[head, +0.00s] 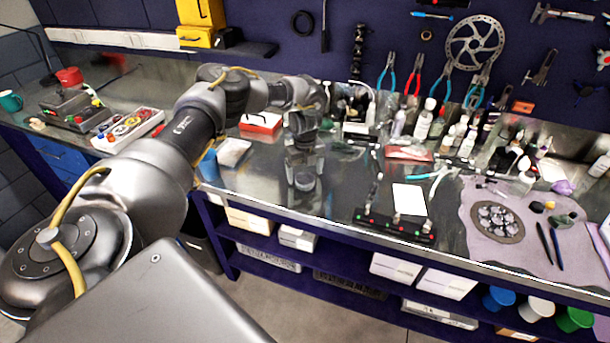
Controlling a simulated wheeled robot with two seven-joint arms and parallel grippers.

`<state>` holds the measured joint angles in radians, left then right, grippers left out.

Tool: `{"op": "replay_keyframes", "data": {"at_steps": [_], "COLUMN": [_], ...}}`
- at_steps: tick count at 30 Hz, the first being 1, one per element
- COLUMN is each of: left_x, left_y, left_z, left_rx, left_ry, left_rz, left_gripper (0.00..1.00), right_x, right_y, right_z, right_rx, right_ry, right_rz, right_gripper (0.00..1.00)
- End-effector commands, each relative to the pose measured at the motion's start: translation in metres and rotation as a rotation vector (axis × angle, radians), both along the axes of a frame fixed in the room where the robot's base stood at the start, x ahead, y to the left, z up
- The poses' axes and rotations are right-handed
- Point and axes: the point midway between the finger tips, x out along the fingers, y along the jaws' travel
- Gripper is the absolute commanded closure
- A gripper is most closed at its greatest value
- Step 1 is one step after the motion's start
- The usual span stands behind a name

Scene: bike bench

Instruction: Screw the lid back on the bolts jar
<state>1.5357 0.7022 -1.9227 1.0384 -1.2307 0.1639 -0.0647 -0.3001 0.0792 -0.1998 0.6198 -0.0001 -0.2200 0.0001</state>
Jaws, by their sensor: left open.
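My left arm reaches in from the left over the metal bench (335,205). My left gripper (304,168) points down near the bench's front edge and is open. A small round, greyish, clear-looking object (304,183) is right below or between its fingertips; it looks like the top of a jar. I cannot tell whether it is the bolts jar, its lid or both, nor whether the fingers touch it. The gripper and arm hide part of the bench behind. My right gripper is not in view.
A black tool rack (395,226) and a white card (409,198) are to the right. A blue cup (208,166) and a red-and-white box (261,123) are to the left. Several bottles crowd the back. A purple mat (482,238) holds a sprocket.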

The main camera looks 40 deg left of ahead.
Motion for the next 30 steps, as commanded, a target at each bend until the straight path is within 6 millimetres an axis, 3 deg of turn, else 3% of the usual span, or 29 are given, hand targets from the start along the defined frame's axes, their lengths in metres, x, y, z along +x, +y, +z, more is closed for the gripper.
{"op": "replay_keyframes", "data": {"at_steps": [4, 14, 25, 30], "left_x": [-0.0008, -0.0005, -0.0005, -0.0006], "left_y": [0.0005, 0.0005, 0.0005, 0.0005], "left_z": [-0.0103, -0.0117, -0.0114, -0.0114], "left_rx": [0.001, 0.0, 0.0, 0.0], "left_ry": [0.002, 0.001, 0.001, 0.001], "left_rz": [0.0, 0.0, 0.0, 0.0], "left_gripper": [0.17, 0.17, 0.64, 0.64], "right_x": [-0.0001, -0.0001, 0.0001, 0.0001], "right_y": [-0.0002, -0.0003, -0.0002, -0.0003], "right_z": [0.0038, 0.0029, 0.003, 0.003], "right_rx": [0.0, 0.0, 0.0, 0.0], "right_ry": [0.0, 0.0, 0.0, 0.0], "right_rz": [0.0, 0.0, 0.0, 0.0], "right_gripper": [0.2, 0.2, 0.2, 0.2]}}
